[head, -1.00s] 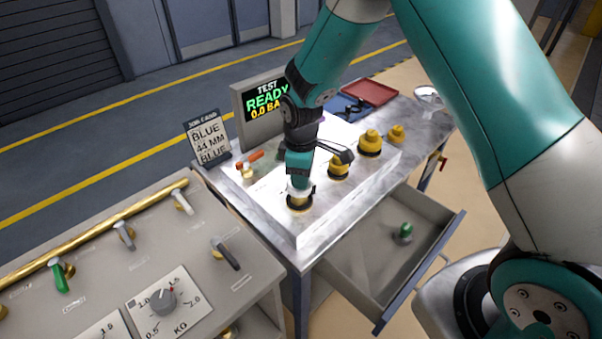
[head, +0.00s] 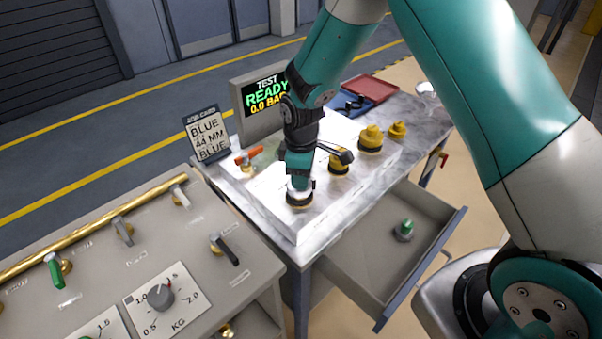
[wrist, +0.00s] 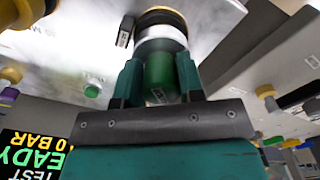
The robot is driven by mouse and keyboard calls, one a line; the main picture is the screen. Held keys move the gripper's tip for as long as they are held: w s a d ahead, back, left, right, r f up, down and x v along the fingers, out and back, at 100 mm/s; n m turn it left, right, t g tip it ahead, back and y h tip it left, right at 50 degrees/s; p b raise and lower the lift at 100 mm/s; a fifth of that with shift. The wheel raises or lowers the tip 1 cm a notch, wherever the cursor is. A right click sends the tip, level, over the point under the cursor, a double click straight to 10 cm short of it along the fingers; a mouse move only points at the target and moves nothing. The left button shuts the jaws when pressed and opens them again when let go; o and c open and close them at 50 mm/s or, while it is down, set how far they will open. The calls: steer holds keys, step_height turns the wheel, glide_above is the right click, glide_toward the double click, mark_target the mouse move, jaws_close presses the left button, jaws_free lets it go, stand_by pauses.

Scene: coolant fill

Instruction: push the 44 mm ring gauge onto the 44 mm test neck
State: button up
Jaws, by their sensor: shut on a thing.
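My gripper (wrist: 158,84) is shut on the green handle of a ring gauge, and its two fingers stand on either side of the handle (wrist: 160,76). The gauge's pale metal ring (wrist: 160,42) sits beyond the fingertips. In the head view the ring (head: 299,186) is right at the top of the front-left test neck (head: 299,201), which has a dark band at its base. That neck also shows in the wrist view (wrist: 161,17), in line with the ring. Ring and neck appear to meet, but I cannot tell how far the ring is over the neck.
An orange-handled valve (head: 247,157) is to the left. The open drawer (head: 358,262) holds another green-handled gauge (head: 404,229). The screen (head: 265,97) reads READY.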

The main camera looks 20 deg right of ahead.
steer(key=shift+f, duration=0.35)
steer(key=o, duration=1)
steer(key=shift+r, duration=0.1)
step_height(320, 180, up, 17)
steer(key=b, duration=0.3)
steer(key=shift+r, duration=0.2)
steer(key=s+a+r+m+y, duration=0.1)
steer(key=s, duration=0.7)
steer(key=s+a+r+m+y, duration=0.1)
steer(key=s+a+m, duration=0.1)
steer(key=s, duration=0.7)
steer(key=s+a+r+m+y, duration=0.1)
steer(key=s+a+y, duration=0.1)
steer(key=s, duration=0.6)
steer(key=shift+s+r+m, duration=0.3)
steer(key=shift+s+r, duration=0.1)
